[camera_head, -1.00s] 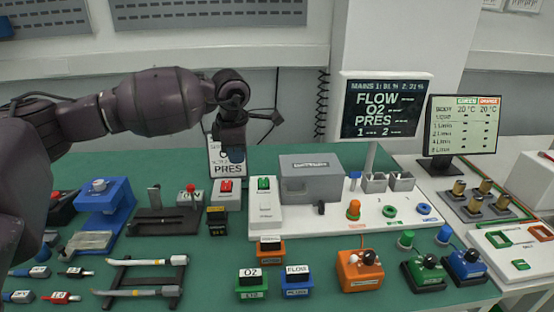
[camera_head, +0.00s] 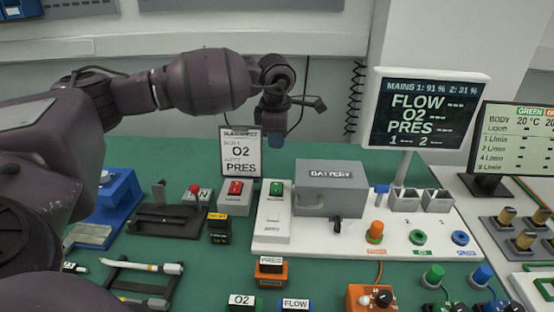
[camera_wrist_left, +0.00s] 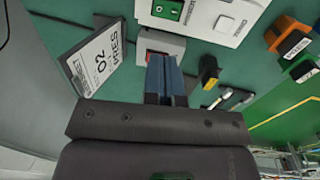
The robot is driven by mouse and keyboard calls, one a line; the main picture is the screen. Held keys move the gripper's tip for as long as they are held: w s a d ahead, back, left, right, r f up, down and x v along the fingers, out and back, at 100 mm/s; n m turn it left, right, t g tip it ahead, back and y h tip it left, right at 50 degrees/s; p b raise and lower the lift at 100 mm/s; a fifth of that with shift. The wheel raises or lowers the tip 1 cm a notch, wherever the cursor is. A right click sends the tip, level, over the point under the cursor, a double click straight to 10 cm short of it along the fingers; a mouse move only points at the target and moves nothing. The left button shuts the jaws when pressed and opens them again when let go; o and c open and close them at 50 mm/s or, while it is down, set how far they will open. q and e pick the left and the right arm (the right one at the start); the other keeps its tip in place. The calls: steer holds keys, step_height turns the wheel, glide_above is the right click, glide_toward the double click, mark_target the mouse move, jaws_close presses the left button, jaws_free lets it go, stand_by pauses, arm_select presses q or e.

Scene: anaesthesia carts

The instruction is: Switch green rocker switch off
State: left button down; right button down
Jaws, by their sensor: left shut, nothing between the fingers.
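The green rocker switch (camera_head: 276,188) sits at the top of a white panel left of the grey battery box. It also shows at the top edge of the left wrist view (camera_wrist_left: 168,9). My left gripper (camera_head: 276,142) is above and behind the green switch in the head view, apart from it. In the left wrist view its blue fingers (camera_wrist_left: 165,77) are shut with nothing between them. They appear over the grey box of the red rocker switch (camera_head: 235,187), partly hiding it. My right gripper is not in view.
A grey battery box (camera_head: 331,190) stands just right of the green switch. A sign reading O2 PRES (camera_head: 240,152) stands behind the switches. A black and yellow block (camera_head: 219,227) lies in front of the red switch. Monitors (camera_head: 425,110) stand at the right.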

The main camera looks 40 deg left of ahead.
mark_target(277, 184)
arm_select(q)
steer(key=f, duration=0.4)
steer(key=w+f, duration=0.1)
steer(key=f, duration=0.3)
steer(key=f+b, duration=0.1)
steer(key=f, duration=0.3)
steer(key=shift+w+a, duration=0.15)
steer(key=shift+a, duration=0.25)
steer(key=shift+f, duration=0.65)
